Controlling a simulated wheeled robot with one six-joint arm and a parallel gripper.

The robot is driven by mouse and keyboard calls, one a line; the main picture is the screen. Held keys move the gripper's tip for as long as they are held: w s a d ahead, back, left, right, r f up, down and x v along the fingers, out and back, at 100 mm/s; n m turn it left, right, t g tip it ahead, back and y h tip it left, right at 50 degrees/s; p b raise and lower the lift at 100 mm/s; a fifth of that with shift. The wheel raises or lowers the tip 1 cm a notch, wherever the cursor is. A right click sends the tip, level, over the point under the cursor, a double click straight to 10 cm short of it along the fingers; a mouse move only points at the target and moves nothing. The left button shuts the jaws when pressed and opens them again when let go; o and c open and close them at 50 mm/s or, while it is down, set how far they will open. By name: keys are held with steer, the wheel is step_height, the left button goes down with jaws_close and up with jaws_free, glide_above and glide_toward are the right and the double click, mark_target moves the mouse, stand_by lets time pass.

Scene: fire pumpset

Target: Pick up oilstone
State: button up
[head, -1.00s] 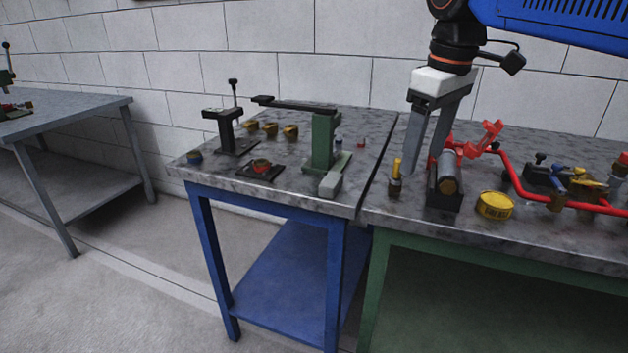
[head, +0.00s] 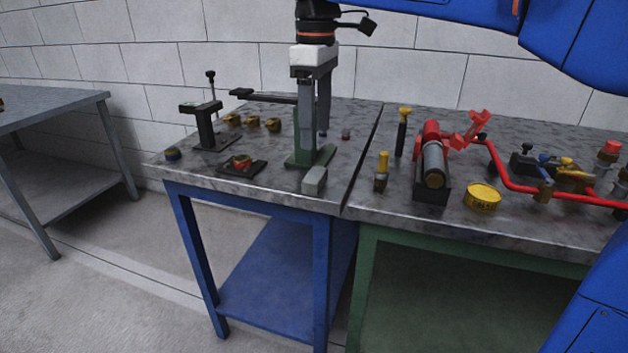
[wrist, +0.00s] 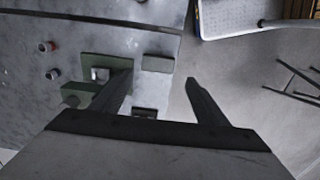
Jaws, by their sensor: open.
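The oilstone appears to be the small grey block (head: 315,180) at the front edge of the blue-legged table, just in front of the foot of a green stand (head: 305,150). It also shows in the wrist view (wrist: 158,64), lying flat beside the green stand's base. My gripper (head: 312,140) is open and empty, pointing down above the table and overlapping the green stand in the head view. In the wrist view, the grey block lies beyond and between my two fingertips (wrist: 158,82). One finger partly hides the green stand there.
A black stand (head: 205,128) and several brass fittings (head: 252,122) are on the left of the table. A dark plate with a red part (head: 242,165) lies near the front. The green-framed table at right holds red piping (head: 510,180) and a yellow tin (head: 482,197).

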glide_above(315, 174)
steer(key=f, duration=0.5)
steer(key=shift+s+d+f, duration=0.1)
steer(key=shift+s+f, duration=0.2)
steer(key=shift+f, duration=0.05)
steer(key=shift+w+f, duration=0.2)
steer(key=shift+f, duration=2.5)
steer(key=c, duration=1)
steer(key=shift+c, duration=0.2)
steer(key=shift+r, duration=0.1)
step_height(315, 174, up, 18)
